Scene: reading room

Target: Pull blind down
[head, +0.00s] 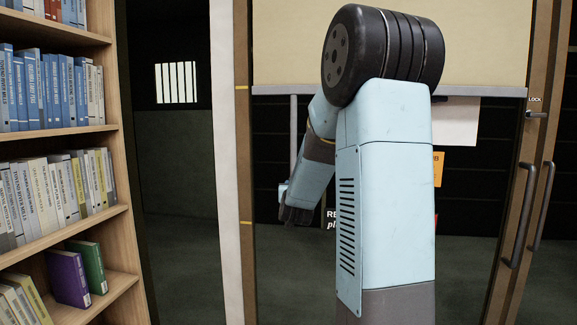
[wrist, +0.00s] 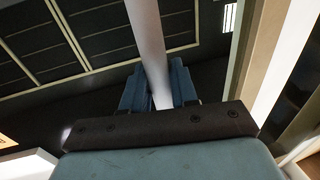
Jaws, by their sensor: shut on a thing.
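The beige blind (head: 480,45) hangs partly lowered over the glass door, with a grey bar (head: 300,89) along its bottom edge. A thin grey pull rod (head: 293,135) hangs from the bar's left part. My gripper (head: 284,190) is at the rod's lower end, partly hidden by my own arm in the head view. In the wrist view the pale rod (wrist: 148,35) runs down between the two blue fingers of my gripper (wrist: 158,84), which are shut on it. My arm hides the middle of the blind.
A bookshelf (head: 125,150) full of books stands at the left. The door frame (head: 243,200) is left of the blind. Door handles (head: 521,215) and a lock (head: 537,114) are at the right. A white paper (head: 458,120) and an orange notice (head: 438,170) show below the bar.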

